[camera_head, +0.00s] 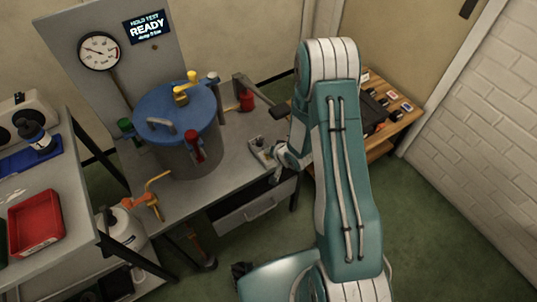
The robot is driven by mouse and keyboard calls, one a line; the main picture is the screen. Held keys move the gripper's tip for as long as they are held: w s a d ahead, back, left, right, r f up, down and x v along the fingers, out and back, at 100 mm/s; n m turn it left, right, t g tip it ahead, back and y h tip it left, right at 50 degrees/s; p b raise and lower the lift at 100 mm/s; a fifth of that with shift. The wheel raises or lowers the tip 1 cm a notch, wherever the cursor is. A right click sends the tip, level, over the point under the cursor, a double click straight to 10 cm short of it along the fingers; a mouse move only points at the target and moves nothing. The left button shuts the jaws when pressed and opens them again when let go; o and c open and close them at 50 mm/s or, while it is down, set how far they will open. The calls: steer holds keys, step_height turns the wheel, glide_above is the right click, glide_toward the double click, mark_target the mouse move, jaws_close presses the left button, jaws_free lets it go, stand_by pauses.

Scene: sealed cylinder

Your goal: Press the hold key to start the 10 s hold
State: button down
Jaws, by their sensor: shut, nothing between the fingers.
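A blue-lidded grey cylinder (180,125) stands on the bench with yellow, red and green fittings around its lid. A dark display (147,27) on the back panel reads "HOLD TEST READY", with a smaller line below that is hard to read. A small pale control plate (262,152) lies on the bench to the right of the cylinder; its keys are too small to tell apart. My gripper (279,168) is shut and empty, low at the right part of the bench beside this plate. My arm partly hides it, and contact with a key cannot be told.
A round gauge (99,50) hangs on the back panel. A red fitting (246,100) stands behind the plate. An orange valve (142,199) is at the bench's front left. A wooden table (395,120) stands right. A red tray (36,222) is at far left. Green floor is open at front right.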

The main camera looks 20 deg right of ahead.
steer(key=shift+f, duration=0.45)
stand_by(0.4)
steer(key=shift+r, duration=0.9)
steer(key=shift+r, duration=2.45)
